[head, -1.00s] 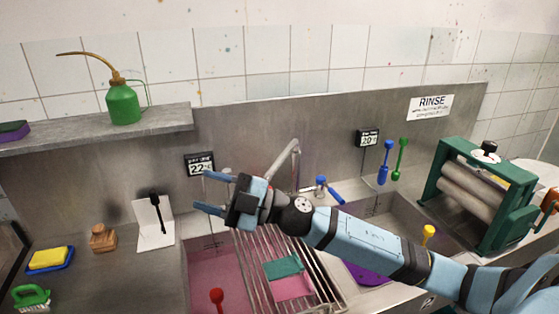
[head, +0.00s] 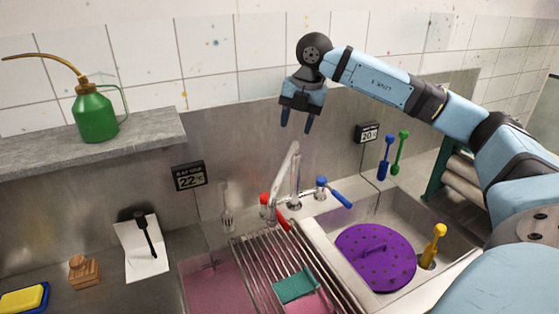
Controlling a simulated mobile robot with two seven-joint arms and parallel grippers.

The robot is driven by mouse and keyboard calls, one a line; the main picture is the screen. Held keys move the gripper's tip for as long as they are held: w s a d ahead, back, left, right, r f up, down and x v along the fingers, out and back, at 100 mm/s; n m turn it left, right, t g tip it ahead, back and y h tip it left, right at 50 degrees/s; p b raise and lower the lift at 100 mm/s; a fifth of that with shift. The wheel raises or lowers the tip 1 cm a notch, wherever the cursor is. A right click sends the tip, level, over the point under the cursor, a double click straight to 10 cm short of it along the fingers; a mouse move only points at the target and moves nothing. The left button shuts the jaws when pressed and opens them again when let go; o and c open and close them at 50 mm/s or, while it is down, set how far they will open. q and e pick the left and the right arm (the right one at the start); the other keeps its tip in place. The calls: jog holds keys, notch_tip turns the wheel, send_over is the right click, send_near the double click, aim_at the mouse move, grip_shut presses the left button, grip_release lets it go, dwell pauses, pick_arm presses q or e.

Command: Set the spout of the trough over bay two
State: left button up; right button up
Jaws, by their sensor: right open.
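The trough's spout (head: 293,172) is a bent metal pipe between a red-handled tap (head: 273,212) and a blue-handled tap (head: 334,192). Its outlet end points down and left, toward the left bay and the wire rack. The left bay (head: 207,276) holds pink liquid. The right bay (head: 398,214) has a purple perforated disc (head: 375,257) in it. I cannot read which bay is two. My right gripper (head: 296,130) is open and empty, fingers down, above the spout and apart from it. My left gripper is out of view.
A yellow-handled tool (head: 434,245) stands at the right bay. Blue and green tools (head: 385,157) hang behind. A green oil can (head: 95,114) stands on the shelf.

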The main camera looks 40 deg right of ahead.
aim_at(285, 167)
jog(key=f, duration=0.4)
jog(key=w+a+f+p, duration=0.1)
jog(key=f, duration=0.3)
jog(key=w+f+p, duration=0.1)
jog(key=f, duration=0.3)
jog(key=shift+w+a+f, duration=0.2)
jog(key=shift+w+f, duration=0.05)
jog(key=shift+f, duration=0.15)
jog(key=shift+c, duration=0.5)
grip_shut()
